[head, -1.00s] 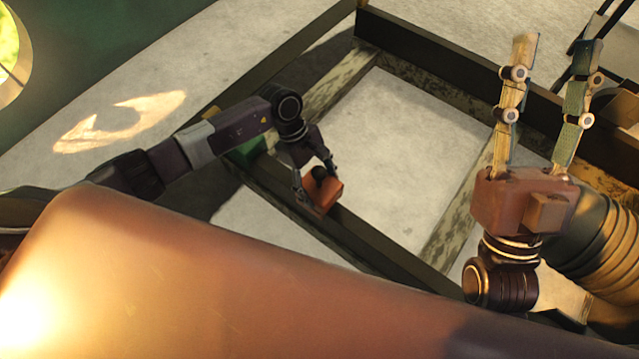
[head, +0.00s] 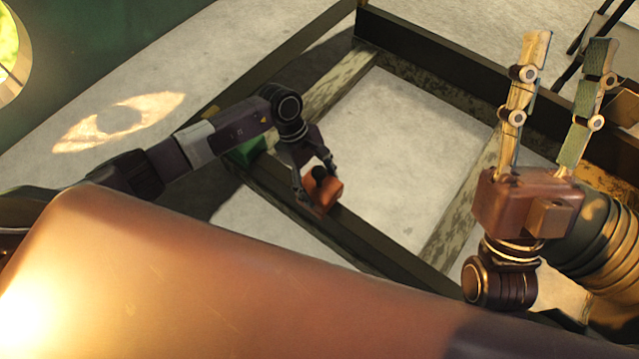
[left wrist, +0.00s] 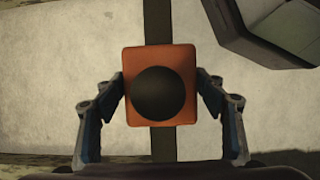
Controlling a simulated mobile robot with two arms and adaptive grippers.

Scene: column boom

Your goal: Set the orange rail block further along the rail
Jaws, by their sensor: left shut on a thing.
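The orange rail block (head: 331,189) with a dark round knob sits at the dark rail (head: 372,240) in the head view. My left gripper (head: 315,187) is shut on the block, one finger on each side. In the left wrist view the block (left wrist: 134,60) fills the middle, between the two fingers of the gripper (left wrist: 160,95), with the rail (left wrist: 158,18) passing behind it. I cannot tell whether the block touches the rail. My right gripper (head: 554,105) is at the right of the head view, fingers pointing up, spread apart and empty.
A green block (head: 249,148) sits on the same rail beyond the orange block, toward the upper left. Speckled crossbars (head: 462,200) join the rail to another dark rail (head: 440,80) farther back. Down the rail from the orange block, toward the lower right, the visible stretch is bare.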

